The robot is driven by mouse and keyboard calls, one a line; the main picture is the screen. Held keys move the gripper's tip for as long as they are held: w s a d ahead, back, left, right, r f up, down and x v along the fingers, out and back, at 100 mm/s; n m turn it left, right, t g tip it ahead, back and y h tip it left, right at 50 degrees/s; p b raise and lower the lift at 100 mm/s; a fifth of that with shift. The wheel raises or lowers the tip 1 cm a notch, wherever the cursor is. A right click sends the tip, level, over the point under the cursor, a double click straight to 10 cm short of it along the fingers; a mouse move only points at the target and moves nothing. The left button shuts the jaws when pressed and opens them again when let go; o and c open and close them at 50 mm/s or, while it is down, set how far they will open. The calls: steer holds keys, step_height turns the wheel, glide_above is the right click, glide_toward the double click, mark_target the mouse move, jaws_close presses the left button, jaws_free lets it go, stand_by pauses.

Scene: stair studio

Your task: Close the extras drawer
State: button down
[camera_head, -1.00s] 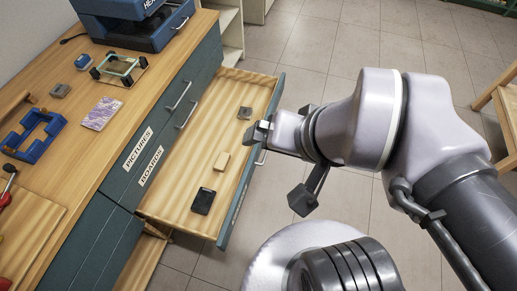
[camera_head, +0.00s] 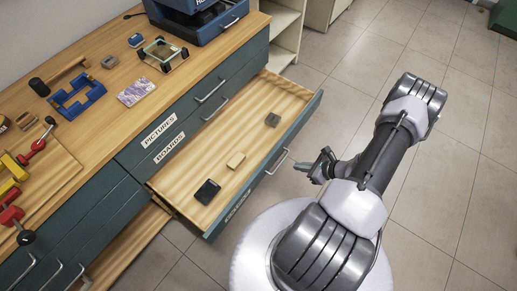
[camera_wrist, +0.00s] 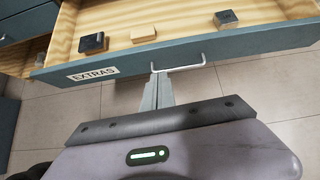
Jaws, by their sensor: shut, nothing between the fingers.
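The extras drawer (camera_head: 297,137) is pulled far out of the teal cabinet under the wooden worktop. Its white EXTRAS label (camera_wrist: 93,74) and silver bar handle (camera_wrist: 179,68) show in the wrist view. Inside lie a black block (camera_head: 207,191), a small wooden block (camera_head: 236,160) and a grey block (camera_head: 272,120), spaced apart. My gripper (camera_head: 323,163) is shut and empty, just outside the drawer front, near the handle. In the wrist view its fingertips (camera_wrist: 158,78) appear at the handle's left end; I cannot tell whether they touch it.
The tiled floor (camera_head: 440,190) to the right is clear.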

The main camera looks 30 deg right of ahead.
step_height(320, 180, down, 2)
steer(key=b, duration=0.5)
glide_toward(268, 162)
steer(key=shift+m, duration=0.3)
steer(key=x, duration=0.6)
steer(key=shift+s+d+f, duration=0.25)
steer(key=shift+f, duration=0.1)
steer(key=shift+w+a, duration=0.1)
steer(key=shift+w, duration=0.2)
